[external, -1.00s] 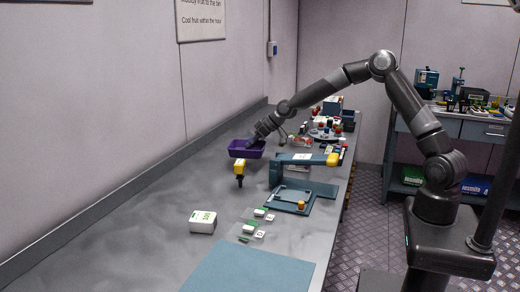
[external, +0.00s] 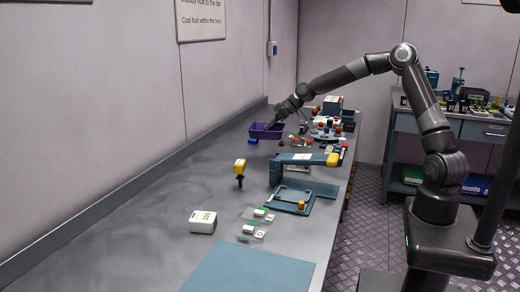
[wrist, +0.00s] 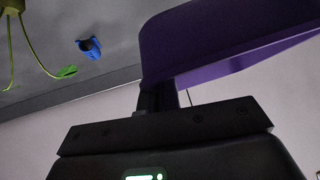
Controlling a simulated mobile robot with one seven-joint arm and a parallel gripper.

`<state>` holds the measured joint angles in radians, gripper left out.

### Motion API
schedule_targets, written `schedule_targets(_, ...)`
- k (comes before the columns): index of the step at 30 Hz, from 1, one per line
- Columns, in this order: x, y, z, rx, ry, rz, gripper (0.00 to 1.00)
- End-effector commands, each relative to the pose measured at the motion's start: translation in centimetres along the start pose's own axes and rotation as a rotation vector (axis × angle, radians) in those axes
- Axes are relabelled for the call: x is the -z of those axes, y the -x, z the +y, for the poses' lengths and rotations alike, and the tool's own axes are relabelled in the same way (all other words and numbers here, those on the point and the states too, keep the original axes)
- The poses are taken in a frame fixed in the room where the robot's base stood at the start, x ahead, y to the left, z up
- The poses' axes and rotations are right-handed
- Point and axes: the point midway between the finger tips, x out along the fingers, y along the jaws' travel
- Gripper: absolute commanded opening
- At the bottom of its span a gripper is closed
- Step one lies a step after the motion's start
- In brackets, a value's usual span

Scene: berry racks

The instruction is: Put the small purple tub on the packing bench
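The small purple tub (external: 262,133) is at the far part of the long grey bench (external: 150,205), near the wall side. My gripper (external: 272,124) is at its right side, reaching in from the right. In the wrist view the tub (wrist: 205,40) fills the upper right, and my gripper's fingers (wrist: 158,95) are closed on its wall. The tub looks held above the bench top, but how far is hard to tell. I cannot tell which bench is the packing bench.
A small blue item (external: 253,141) lies just in front of the tub; it also shows in the wrist view (wrist: 90,47). A blue-and-yellow device (external: 300,160), a yellow-topped tool (external: 239,168) and a white box (external: 203,221) stand nearer. A second bench (external: 470,128) is at right, crowded on top.

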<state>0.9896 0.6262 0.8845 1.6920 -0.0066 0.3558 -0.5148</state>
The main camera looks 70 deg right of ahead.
Motion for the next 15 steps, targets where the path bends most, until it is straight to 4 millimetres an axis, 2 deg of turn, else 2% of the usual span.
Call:
schedule_targets(10, 4.1, 4.0, -0.7, -0.003, 0.002, 0.004, 0.00)
schedule_targets(15, 4.5, 2.5, -4.0, 0.052, 0.052, -0.013, 0.00)
